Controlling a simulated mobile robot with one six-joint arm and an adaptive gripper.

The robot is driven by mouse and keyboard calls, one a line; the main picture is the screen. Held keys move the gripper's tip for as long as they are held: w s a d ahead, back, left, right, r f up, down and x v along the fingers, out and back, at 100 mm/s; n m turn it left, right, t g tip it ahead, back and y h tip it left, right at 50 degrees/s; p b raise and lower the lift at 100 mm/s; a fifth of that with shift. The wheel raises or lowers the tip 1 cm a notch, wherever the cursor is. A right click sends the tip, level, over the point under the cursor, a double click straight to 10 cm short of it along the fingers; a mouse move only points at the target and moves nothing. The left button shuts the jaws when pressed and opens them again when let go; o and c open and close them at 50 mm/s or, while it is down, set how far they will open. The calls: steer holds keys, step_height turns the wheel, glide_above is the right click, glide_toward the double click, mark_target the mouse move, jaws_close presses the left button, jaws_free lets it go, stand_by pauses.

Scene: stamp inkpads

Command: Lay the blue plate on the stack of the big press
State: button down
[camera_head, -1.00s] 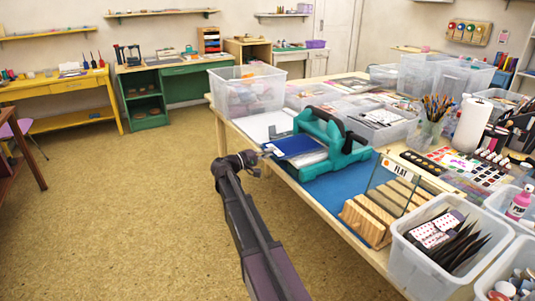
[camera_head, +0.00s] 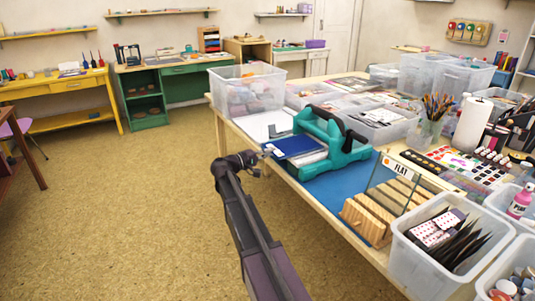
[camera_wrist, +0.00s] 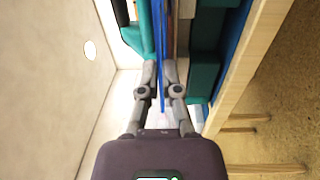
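The blue plate (camera_head: 294,146) is a thin flat sheet at the left, open side of the big press. In the wrist view the plate (camera_wrist: 162,60) shows edge-on as a thin blue strip between the fingers. My gripper (camera_head: 269,151) holds it by its near left edge; in the wrist view my gripper (camera_wrist: 160,72) is closed on it. The big press (camera_head: 347,153) is teal with a dark handle and stands on the table. The stack (camera_head: 311,158) shows as pale layers just under the plate. Whether the plate touches the stack cannot be told.
A blue mat (camera_head: 336,186) lies under and in front of the press. A wooden rack (camera_head: 372,216) with a "FLAT" sign (camera_head: 400,169) stands nearer. A clear bin (camera_head: 246,90) is behind the press. My arm reaches in over the open floor left of the table.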

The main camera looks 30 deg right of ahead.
steer(key=shift+f, duration=0.15)
stand_by(0.3)
steer(key=c, duration=0.7)
jaws_free()
steer(key=shift+a, duration=0.15)
steer(key=shift+a, duration=2.3)
steer(key=shift+s, duration=0.1)
